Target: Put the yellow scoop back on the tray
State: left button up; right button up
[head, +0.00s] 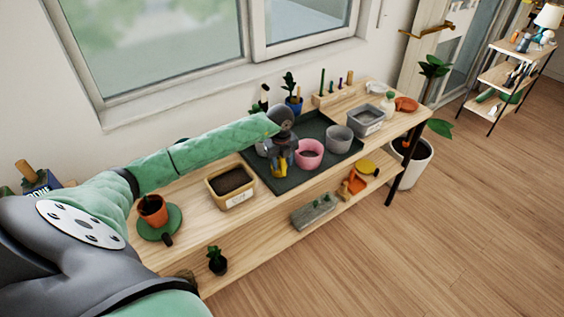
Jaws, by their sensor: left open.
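The dark tray (277,186) lies on the wooden bench top. A yellow item (276,171), which looks like the scoop, is at the tray's left part, directly below my left gripper and partly hidden by it. I cannot tell whether it touches the tray. My left gripper (279,158) points down over the tray, its jaws open around or just above the yellow item. A pink pot (309,154) and a grey pot (339,138) stand on the tray to its right. My right gripper is out of view.
A tan box of soil (231,186) stands left of the tray; a terracotta pot (153,209) sits farther left. A grey bin (366,122) and a small potted plant (292,97) are near the tray. The lower shelf holds a grey block (313,212) and a yellow round thing (367,167).

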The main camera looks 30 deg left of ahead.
pick_arm(q)
jog(key=shift+r, duration=0.2)
notch_tip(320, 180, up, 5)
jog(key=shift+p, duration=1.15)
notch_tip(320, 180, up, 6)
jog(key=shift+s+a+f+p, duration=0.1)
jog(key=shift+s+f+p, duration=0.1)
jog(key=shift+p, duration=0.75)
jog(key=shift+r, duration=0.65)
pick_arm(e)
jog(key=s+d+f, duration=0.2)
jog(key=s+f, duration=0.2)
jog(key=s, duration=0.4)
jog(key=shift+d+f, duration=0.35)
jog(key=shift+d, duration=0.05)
